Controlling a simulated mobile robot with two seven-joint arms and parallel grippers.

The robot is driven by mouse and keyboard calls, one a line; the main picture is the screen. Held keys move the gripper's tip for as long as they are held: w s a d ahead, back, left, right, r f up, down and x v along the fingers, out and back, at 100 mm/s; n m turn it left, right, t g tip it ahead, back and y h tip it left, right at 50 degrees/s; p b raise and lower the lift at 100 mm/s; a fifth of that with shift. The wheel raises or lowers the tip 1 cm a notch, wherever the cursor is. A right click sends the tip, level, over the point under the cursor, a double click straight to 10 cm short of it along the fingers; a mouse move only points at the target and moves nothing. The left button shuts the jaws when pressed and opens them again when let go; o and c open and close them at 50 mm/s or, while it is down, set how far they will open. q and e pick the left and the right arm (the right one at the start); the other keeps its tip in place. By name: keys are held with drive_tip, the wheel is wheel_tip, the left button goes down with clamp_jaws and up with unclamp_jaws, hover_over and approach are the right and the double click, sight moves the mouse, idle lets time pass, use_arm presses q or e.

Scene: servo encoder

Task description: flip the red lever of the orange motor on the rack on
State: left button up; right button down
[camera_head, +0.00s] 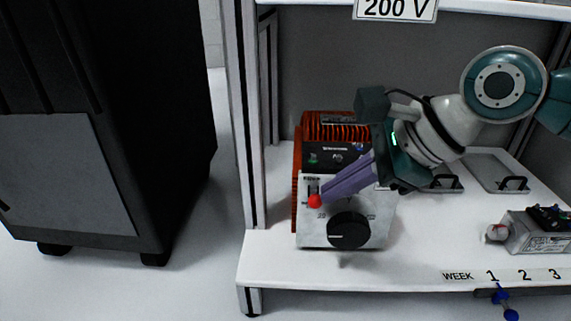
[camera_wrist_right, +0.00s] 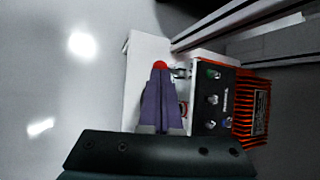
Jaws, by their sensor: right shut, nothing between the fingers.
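The orange motor (camera_head: 337,127) stands on the left part of the white rack shelf, with a grey front panel and a black knob (camera_head: 348,230). Its red lever (camera_head: 315,201) has a round red tip at the panel's left side; the tip also shows in the right wrist view (camera_wrist_right: 159,65). My right gripper (camera_head: 325,196) is shut and empty, its purple fingertips right at the red tip, seemingly touching it. The fingers cover part of the panel, and the lever's shaft is mostly hidden. My left gripper is not in view.
A rack post (camera_head: 247,130) rises left of the motor, with a black cabinet (camera_head: 100,120) beyond it. A small grey device (camera_head: 538,235) sits at the right of the shelf, and metal plates with black handles (camera_head: 497,172) lie behind. The shelf's middle front is clear.

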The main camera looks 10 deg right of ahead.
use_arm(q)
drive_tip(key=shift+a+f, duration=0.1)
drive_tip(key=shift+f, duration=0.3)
use_arm(e)
drive_tip(key=shift+w+a+f, duration=0.15)
drive_tip(key=shift+f, duration=0.15)
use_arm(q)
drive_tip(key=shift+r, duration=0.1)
